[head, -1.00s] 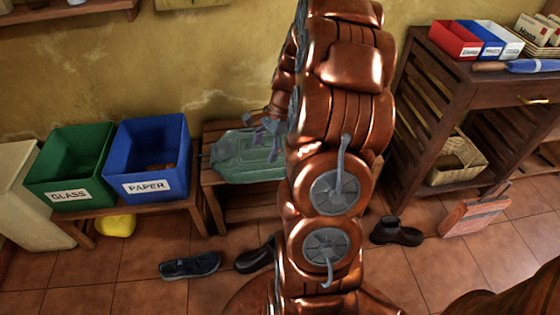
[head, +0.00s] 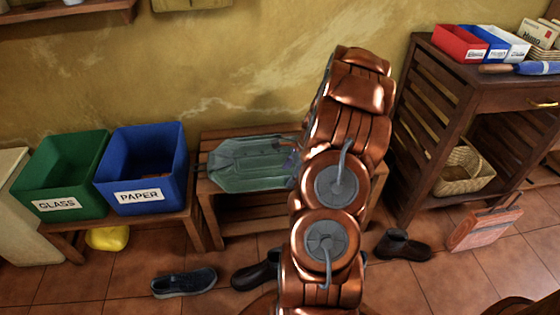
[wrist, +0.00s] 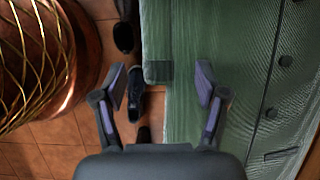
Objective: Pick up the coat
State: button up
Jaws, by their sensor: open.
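The coat (head: 250,165) is green and lies flat on the slatted wooden bench (head: 240,222) in the head view. In the wrist view the coat (wrist: 285,70) fills the right side, with dark buttons and a sleeve whose cuff has a darker patch. My gripper (wrist: 160,84) is open and empty, with the end of the sleeve showing between and beyond its fingertips. Whether the fingers touch the cloth I cannot tell. In the head view my arm hides most of the gripper and the coat's right end.
A green GLASS bin (head: 62,175) and a blue PAPER bin (head: 145,170) stand left of the bench. Several shoes lie on the tiled floor in front, including a dark one (head: 184,282). A slatted wooden cabinet (head: 425,130) with trays stands at the right.

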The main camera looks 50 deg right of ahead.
aim_at(287, 177)
jog(key=x, duration=0.3)
jog(key=shift+w+f+b, duration=0.1)
jog(key=shift+f+b, duration=0.2)
jog(key=shift+b, duration=0.1)
jog(key=shift+c, duration=0.2)
grip_shut()
jog(key=shift+r, duration=0.1)
